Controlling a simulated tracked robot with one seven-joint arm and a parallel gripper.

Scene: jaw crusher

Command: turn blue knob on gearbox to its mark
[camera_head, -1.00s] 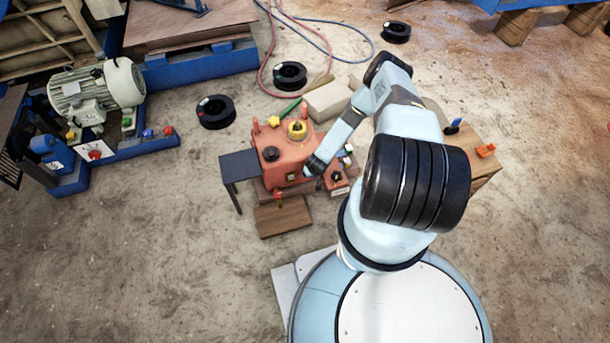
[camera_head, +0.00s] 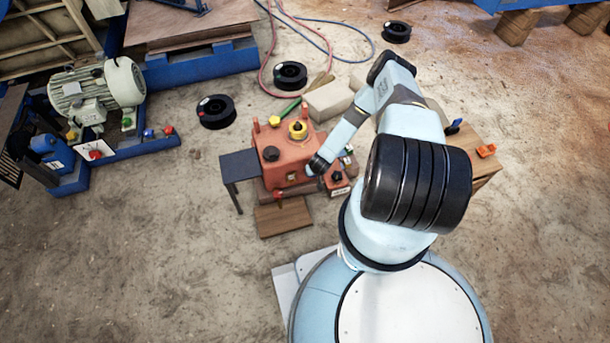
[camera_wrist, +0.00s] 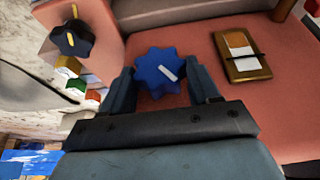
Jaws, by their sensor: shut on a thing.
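The blue knob (camera_wrist: 158,74) is lobed and has a white pointer line, which slants down to the right in the wrist view. My gripper (camera_wrist: 166,86) is shut on the knob, with one dark finger on each side of it. The gearbox (camera_wrist: 215,60) is the orange-red housing behind the knob. In the head view the gearbox (camera_head: 287,152) stands left of my arm, and my gripper (camera_head: 312,166) is at its right side. The knob is hidden there. I cannot make out the mark for the knob in either view.
A black knob with a yellow line (camera_wrist: 72,39) is at upper left in the wrist view. A brass plate (camera_wrist: 241,55) is on the gearbox face to the right. A dark side table (camera_head: 240,165) stands left of the gearbox, and a wooden board (camera_head: 283,217) lies in front.

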